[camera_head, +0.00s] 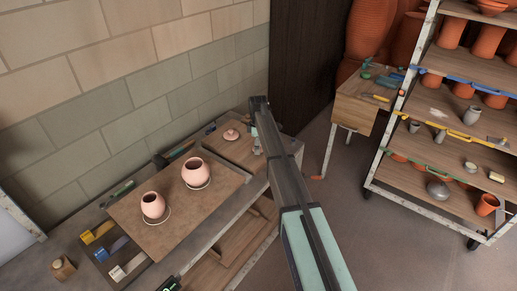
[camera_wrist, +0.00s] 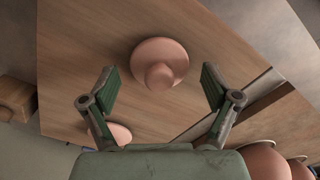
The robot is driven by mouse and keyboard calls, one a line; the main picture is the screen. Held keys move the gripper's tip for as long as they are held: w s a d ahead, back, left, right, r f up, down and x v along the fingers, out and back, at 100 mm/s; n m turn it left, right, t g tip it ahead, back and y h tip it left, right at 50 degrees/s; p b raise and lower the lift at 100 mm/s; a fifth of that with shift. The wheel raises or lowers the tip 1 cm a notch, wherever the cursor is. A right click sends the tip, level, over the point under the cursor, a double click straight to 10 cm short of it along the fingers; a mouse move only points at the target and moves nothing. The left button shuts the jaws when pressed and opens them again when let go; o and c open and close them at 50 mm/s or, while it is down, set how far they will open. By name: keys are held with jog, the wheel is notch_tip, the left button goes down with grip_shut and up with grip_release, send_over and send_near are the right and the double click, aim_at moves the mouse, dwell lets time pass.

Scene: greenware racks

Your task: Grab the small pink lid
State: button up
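A round pink lid with a knob (camera_wrist: 159,63) lies on a wooden board (camera_wrist: 75,45) in the wrist view. A smaller pink disc (camera_wrist: 120,133), perhaps a second lid, lies closer to the wrist, partly hidden behind the left finger. My gripper (camera_wrist: 159,72) is open and empty, its two green fingers apart on either side of the knobbed lid in the picture. I cannot tell its height above the board. A pink lid (camera_head: 231,134) shows on the far board in the head view, left of my arm; my arm hides part of that board.
Two pink pots (camera_head: 153,205) (camera_head: 196,172) stand on the nearer board (camera_head: 165,235). A brick wall (camera_head: 130,90) runs behind the bench. Tools (camera_head: 100,231) lie at the bench's near left. A shelf rack (camera_head: 440,155) with pots stands right, with open floor between.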

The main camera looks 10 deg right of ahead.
jog(key=shift+s+r, duration=0.1)
jog(key=shift+s, duration=0.05)
grip_shut()
